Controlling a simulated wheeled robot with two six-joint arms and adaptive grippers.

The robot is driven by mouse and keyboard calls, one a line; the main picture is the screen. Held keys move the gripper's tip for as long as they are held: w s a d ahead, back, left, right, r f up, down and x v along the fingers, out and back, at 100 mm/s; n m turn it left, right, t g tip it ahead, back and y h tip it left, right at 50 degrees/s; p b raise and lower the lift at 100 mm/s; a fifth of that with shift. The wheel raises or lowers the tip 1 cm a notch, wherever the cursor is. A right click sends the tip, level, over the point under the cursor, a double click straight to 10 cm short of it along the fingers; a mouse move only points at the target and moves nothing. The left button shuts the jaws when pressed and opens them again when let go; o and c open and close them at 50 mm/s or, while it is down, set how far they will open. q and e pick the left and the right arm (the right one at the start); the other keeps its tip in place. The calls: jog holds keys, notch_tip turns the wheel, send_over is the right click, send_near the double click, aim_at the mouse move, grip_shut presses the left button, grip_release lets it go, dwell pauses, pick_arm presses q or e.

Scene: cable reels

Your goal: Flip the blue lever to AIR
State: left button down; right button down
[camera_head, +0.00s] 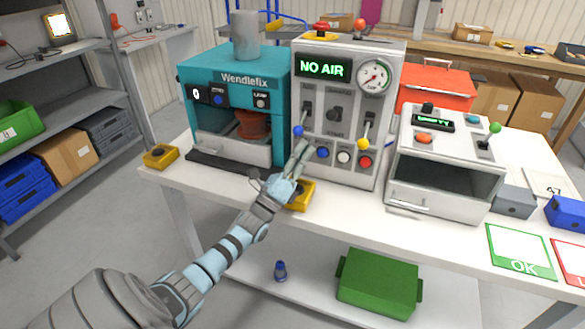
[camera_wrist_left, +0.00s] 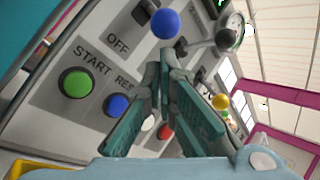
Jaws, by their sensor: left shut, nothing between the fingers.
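The blue lever (camera_head: 298,131) is on the left of the grey control panel (camera_head: 350,165). Its ball knob hangs at the low end of its slot, and the panel display (camera_head: 323,68) reads NO AIR. In the left wrist view the blue knob (camera_wrist_left: 165,24) is just beyond my fingertips, near the printed word OFF. My left gripper (camera_head: 304,148) is shut and empty, with its tips just below the knob; whether they touch it I cannot tell. The gripper also shows in the left wrist view (camera_wrist_left: 166,62). My right gripper is out of view.
Green, blue, white and red buttons sit below the levers, including the blue button (camera_head: 322,152). A yellow-knobbed lever (camera_head: 363,143) is to the right. A teal Wendlefix machine (camera_head: 195,75) stands left, and a grey drawer unit (camera_head: 445,170) right.

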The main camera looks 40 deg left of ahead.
pick_arm(q)
jog(key=shift+x, duration=1.05)
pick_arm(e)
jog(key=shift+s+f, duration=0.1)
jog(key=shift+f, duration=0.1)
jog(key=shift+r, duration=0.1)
